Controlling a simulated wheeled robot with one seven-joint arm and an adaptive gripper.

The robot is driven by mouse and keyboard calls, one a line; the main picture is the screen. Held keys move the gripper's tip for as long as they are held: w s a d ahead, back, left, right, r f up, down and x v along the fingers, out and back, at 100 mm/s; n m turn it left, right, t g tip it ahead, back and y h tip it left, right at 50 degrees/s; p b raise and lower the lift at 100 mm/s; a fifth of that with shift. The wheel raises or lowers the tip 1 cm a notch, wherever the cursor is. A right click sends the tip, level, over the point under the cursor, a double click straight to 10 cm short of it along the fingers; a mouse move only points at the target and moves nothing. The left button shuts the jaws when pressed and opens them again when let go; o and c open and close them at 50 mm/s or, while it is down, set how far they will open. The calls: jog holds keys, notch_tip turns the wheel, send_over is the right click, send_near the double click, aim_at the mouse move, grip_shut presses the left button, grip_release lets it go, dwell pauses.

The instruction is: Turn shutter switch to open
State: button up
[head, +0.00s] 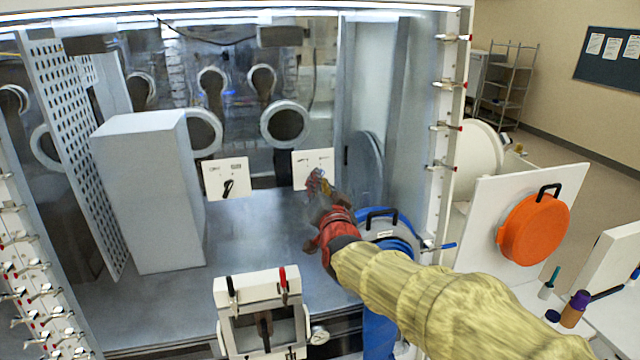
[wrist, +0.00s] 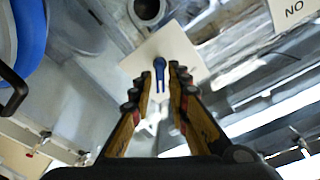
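A white switch plate (head: 302,160) stands in the chamber behind my gripper, and my gripper hides most of its switch. In the wrist view the pale plate (wrist: 182,46) carries a blue two-pronged switch handle (wrist: 160,66). My gripper (head: 316,180) reaches toward this plate. In the wrist view its two fingers (wrist: 160,80) stand apart on either side of the handle, with a gap visible at each side. I cannot tell how deep the handle sits between them. A second white plate (head: 238,165) with a black, tilted handle (head: 228,187) is further left.
A tall grey box (head: 150,190) stands left on the chamber floor. A white fixture with black and red handles (head: 262,286) is at the front. An orange round cover (head: 533,228) is at right. Floor between box and port is clear.

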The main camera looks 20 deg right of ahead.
grip_shut()
jog(key=shift+f+b, duration=0.15)
jog(key=shift+b, duration=0.35)
jog(key=n+b, duration=0.3)
jog(key=b, duration=0.1)
jog(key=n+y+b, duration=0.1)
jog(key=n+b, duration=0.3)
jog(key=shift+y+b, duration=0.3)
jog(key=shift+n, duration=0.4)
jog(key=shift+o, duration=1.8)
grip_release()
